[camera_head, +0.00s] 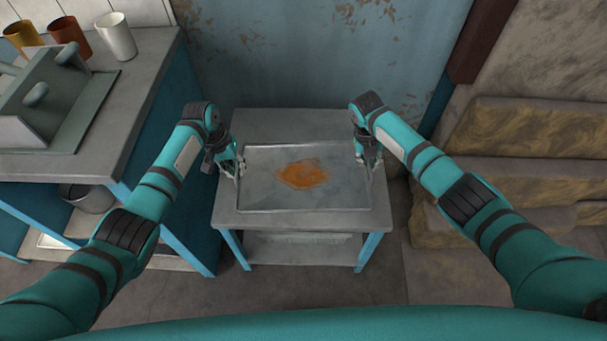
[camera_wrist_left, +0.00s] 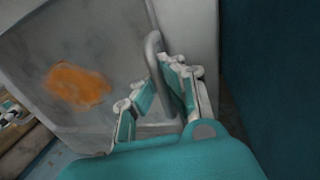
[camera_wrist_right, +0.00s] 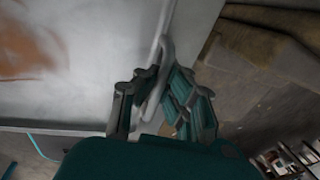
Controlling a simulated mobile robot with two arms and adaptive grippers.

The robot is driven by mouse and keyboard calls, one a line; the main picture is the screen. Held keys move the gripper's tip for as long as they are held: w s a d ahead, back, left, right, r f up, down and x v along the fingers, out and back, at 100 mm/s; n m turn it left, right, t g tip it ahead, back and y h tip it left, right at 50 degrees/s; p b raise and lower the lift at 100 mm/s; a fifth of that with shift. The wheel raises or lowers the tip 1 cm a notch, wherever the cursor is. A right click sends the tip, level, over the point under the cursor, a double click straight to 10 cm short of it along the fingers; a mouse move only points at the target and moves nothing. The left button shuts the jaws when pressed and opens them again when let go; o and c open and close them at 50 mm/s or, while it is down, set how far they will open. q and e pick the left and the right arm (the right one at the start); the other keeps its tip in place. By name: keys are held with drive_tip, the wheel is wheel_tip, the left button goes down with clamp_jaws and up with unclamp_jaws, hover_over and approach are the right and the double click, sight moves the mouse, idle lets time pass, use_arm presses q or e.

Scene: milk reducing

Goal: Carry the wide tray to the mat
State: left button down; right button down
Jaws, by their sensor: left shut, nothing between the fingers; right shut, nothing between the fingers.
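The wide tray (camera_head: 258,196) is a flat grey metal sheet with a thin rim and an orange-brown patch in its middle. It lies on a small grey table. My left gripper (camera_head: 240,168) is at its left end, and my right gripper (camera_head: 371,160) is at its right end. In the left wrist view a grey loop handle (camera_wrist_left: 153,50) rises beside the fingers. In the right wrist view another loop handle (camera_wrist_right: 165,52) stands close to the fingers. Both grippers are shut and hold nothing. I cannot make out the mat for certain.
The small table (camera_head: 285,125) stands against a worn blue wall. A counter (camera_head: 140,75) at the left carries several cups, including a white cup (camera_head: 117,36), and a grey-green appliance (camera_head: 45,95) on a dark flat base. Stone steps (camera_head: 520,130) rise at the right.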

use_arm(q)
drive_tip(key=shift+r, duration=0.25)
use_arm(e)
drive_tip(key=shift+w+r, duration=0.1)
drive_tip(key=shift+r, duration=0.15)
